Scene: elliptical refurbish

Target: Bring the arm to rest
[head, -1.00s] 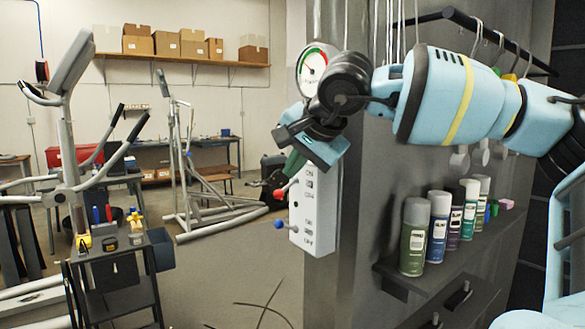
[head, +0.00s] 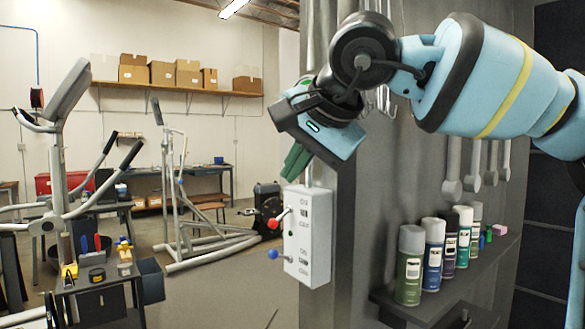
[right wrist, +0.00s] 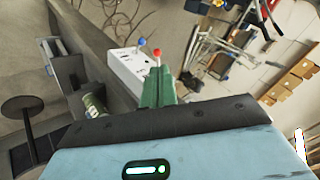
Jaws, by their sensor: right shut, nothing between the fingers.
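My right arm comes in from the right in the head view. My right gripper (head: 297,160) has green fingers pointing down, just above and slightly left of the white control box (head: 308,240). In the right wrist view the green fingers (right wrist: 158,88) are together and empty. The control box also shows there (right wrist: 130,68), beyond the fingers. It has a red-knobbed lever (head: 279,219) and a blue-knobbed lever (head: 275,254). I cannot tell from these views whether the fingers touch the box. My left gripper is not in view.
A grey cabinet with a shelf of several spray cans (head: 411,265) stands under my right arm. Wrenches (head: 453,170) hang above the cans. A tool cart (head: 100,272) and an elliptical machine (head: 65,150) are at left. The floor (head: 215,280) between cart and cabinet is open.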

